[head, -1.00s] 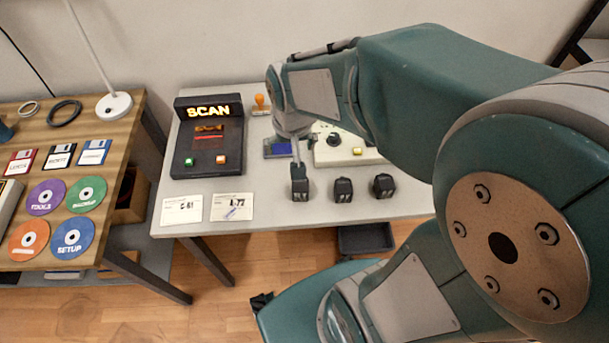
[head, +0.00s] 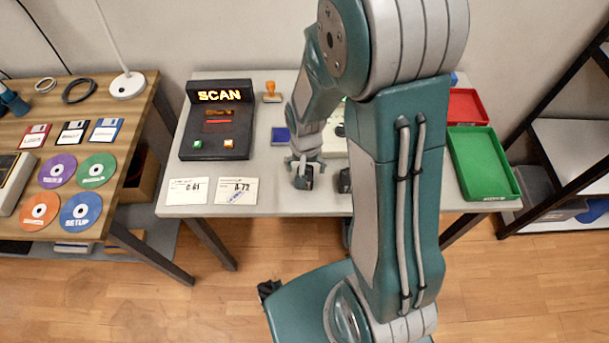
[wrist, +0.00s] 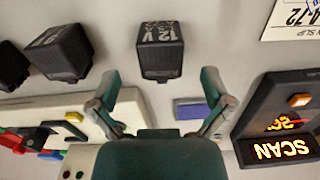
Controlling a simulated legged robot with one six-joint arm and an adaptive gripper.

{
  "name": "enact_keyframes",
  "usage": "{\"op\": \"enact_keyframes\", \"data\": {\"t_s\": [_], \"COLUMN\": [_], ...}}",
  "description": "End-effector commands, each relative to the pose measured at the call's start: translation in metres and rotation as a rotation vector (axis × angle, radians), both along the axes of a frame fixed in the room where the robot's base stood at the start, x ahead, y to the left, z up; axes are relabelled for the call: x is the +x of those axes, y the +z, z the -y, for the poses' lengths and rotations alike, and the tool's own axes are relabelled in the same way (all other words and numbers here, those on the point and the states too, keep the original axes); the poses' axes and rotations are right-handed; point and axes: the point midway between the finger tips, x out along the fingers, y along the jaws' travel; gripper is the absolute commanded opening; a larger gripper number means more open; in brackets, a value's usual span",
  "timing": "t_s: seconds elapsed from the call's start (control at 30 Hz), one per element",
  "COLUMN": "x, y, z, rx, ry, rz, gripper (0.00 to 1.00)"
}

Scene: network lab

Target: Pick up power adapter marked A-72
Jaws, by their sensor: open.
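A black power adapter (head: 303,178) stands near the front of the grey table, and my gripper (head: 305,160) is just above and behind it. In the wrist view my gripper (wrist: 162,85) is open and empty, its two fingers spread wide, with this adapter (wrist: 160,52) ahead of the gap. Its face reads "12 V" and a blurred second line; no A-72 shows on it. Two more black adapters, a middle one (wrist: 62,52) and an outer one (wrist: 10,66), stand to its left there. In the head view my arm hides most of that pair. A paper slip (head: 237,191) reads A-72.
A scanner box (head: 217,120) with a lit SCAN sign stands left on the table, a C-61 slip (head: 187,191) in front. Red (head: 467,107) and green (head: 482,165) trays lie at the right.

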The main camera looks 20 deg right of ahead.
Motion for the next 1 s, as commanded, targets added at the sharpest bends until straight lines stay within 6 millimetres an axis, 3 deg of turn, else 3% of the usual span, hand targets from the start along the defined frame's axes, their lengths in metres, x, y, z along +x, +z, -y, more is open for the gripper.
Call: {"op": "enact_keyframes", "data": {"t_s": [0.4,0.67,0.77,0.8,0.9,1.0], "x": [0.007,0.007,0.007,0.007,0.007,0.007], "y": [-0.048,-0.051,-0.051,-0.051,-0.051,-0.051], "z": [-0.001,-0.001,-0.001,-0.001,-0.001,-0.001], "rx": [0.002,0.002,0.002,0.002,0.002,0.002], "ry": [0.0,0.0,0.0,0.0,0.0,0.0], "rz": [-0.001,0.001,0.001,0.001,0.001,0.001], "gripper": [1.0,1.0,0.64,0.47,0.07,0.06]}}
